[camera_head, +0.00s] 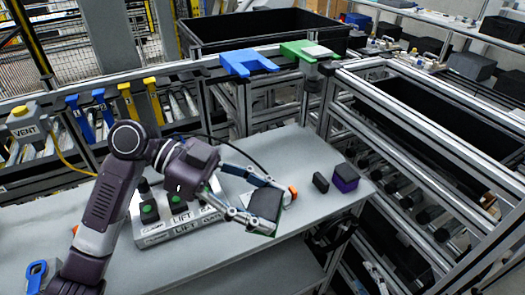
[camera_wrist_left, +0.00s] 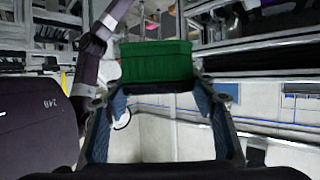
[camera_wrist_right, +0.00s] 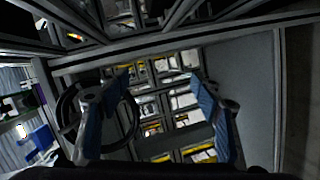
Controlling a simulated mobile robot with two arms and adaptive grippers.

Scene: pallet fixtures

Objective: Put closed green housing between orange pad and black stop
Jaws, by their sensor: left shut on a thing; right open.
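The closed green housing (camera_head: 264,205) looks dark on top with a green lower edge in the head view. Its green face (camera_wrist_left: 155,62) shows in the left wrist view. My left gripper (camera_head: 258,199) is shut on it, one finger on each side, near the table's right part. I cannot tell whether the housing touches the table. The orange pad (camera_head: 292,190) is just right of and behind the housing. The black stop (camera_head: 320,183) stands further right, with a gap of bare table between them. My right gripper (camera_wrist_right: 158,85) is open and empty, outside the head view.
A dark box with purple sides (camera_head: 345,179) stands right of the black stop, near the table's right edge. A grey LIFT control box (camera_head: 180,232) with green buttons lies under my left arm. A blue item (camera_head: 38,272) is at lower left. The front table area is clear.

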